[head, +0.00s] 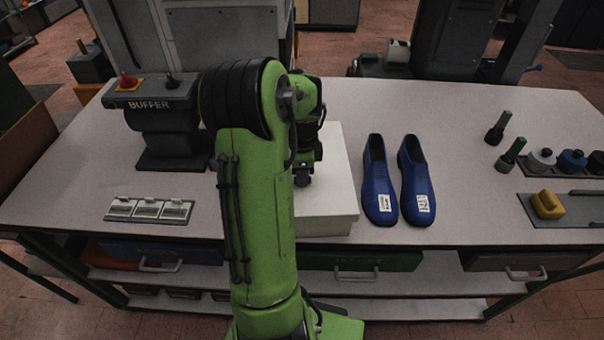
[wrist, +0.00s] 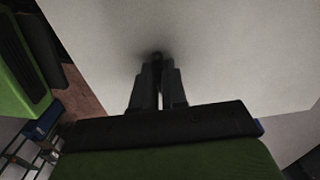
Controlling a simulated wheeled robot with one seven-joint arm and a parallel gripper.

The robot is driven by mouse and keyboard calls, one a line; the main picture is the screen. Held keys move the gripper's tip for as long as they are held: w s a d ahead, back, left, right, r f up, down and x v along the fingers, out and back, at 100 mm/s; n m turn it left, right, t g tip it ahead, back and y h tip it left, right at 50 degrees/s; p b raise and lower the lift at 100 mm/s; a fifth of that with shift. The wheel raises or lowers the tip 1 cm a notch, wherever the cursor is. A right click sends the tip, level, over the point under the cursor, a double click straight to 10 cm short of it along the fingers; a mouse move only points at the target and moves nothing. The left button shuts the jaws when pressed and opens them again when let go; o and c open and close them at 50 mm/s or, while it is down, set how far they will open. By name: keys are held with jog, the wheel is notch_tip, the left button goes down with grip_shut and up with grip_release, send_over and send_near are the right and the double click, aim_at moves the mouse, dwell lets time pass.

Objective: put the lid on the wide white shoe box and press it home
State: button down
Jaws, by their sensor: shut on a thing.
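The white lid (head: 335,185) lies over the wide white shoe box (head: 325,228) near the middle of the bench. Its edge stands slightly out past the box's front wall; I cannot tell whether it is fully seated. My gripper (head: 303,180) points down at the lid's top, partly hidden behind my green arm. In the wrist view, my gripper (wrist: 159,68) has its fingers close together on a small dark piece at the lid's pale surface (wrist: 225,50), which looks like its knob. The left part of the box is hidden by my arm.
Two blue shoes (head: 380,180) with white labels stand close to the box's right. A buffer machine (head: 165,115) stands at the left, behind a small tray of white items (head: 148,209). Jars (head: 541,160) and a yellow block (head: 547,204) are at far right.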

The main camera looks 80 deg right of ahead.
jog(key=shift+a+f, duration=0.1)
jog(key=shift+f, duration=0.15)
dwell(0.6)
jog(key=c, duration=1.1)
grip_release()
jog(key=shift+o, duration=0.2)
jog(key=o, duration=0.5)
jog(key=shift+c, duration=0.2)
jog(key=shift+r, duration=0.1)
notch_tip(320, 180, up, 7)
jog(key=p, duration=0.6)
jog(key=shift+r, duration=0.1)
